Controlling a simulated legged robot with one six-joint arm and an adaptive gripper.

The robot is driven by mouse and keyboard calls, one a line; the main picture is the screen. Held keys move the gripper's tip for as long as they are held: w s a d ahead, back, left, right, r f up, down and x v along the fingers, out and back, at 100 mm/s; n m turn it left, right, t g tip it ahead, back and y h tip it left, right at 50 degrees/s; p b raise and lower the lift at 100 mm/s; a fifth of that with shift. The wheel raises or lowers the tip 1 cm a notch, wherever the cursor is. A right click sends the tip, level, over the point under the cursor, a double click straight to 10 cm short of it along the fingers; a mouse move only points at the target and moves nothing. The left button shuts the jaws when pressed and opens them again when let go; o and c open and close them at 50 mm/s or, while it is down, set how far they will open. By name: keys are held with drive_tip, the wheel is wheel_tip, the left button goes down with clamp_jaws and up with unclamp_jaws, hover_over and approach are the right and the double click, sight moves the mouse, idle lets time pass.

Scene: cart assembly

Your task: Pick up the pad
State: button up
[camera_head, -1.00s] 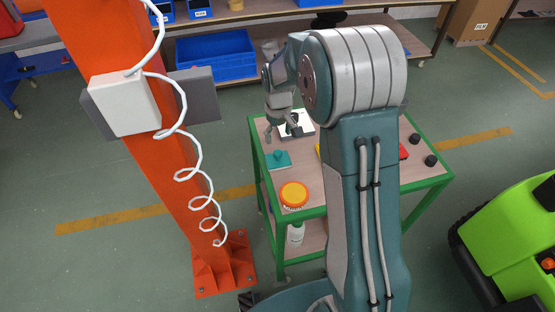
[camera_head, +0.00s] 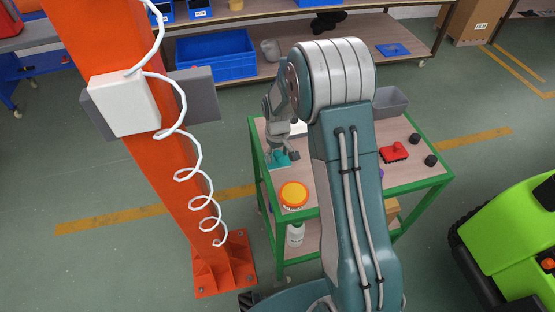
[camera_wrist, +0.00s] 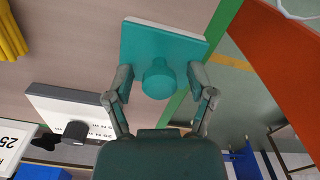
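The pad is a teal square block with a round teal knob on top. It lies on the cart near its left edge in the head view (camera_head: 287,161) and fills the upper middle of the wrist view (camera_wrist: 140,46). My gripper (camera_wrist: 161,78) is open, with one finger on each side of the knob (camera_wrist: 158,82) and a visible gap to each finger. In the head view my gripper (camera_head: 282,154) is right over the pad and partly hides it. How far the fingertips reach down beside the knob I cannot tell.
A white block with a black knob (camera_wrist: 44,97) lies close to the pad. An orange-lidded jar (camera_head: 294,194) stands near the cart's front-left corner. A red block (camera_head: 388,154), black knobs (camera_head: 430,160) and a grey bin (camera_head: 390,99) are on the right. An orange post (camera_head: 130,60) stands left of the cart.

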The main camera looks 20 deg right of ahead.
sight(278, 153)
clamp_jaws()
drive_tip(key=shift+r, duration=0.55)
wheel_tip(278, 153, up, 3)
drive_tip(key=shift+s+f, duration=0.15)
drive_tip(key=shift+f, duration=0.05)
drive_tip(key=s+r, duration=0.9)
drive_tip(key=s, duration=0.4)
drive_tip(key=shift+s+a+r, duration=0.2)
drive_tip(key=shift+s+a, duration=0.15)
drive_tip(key=shift+a, duration=0.1)
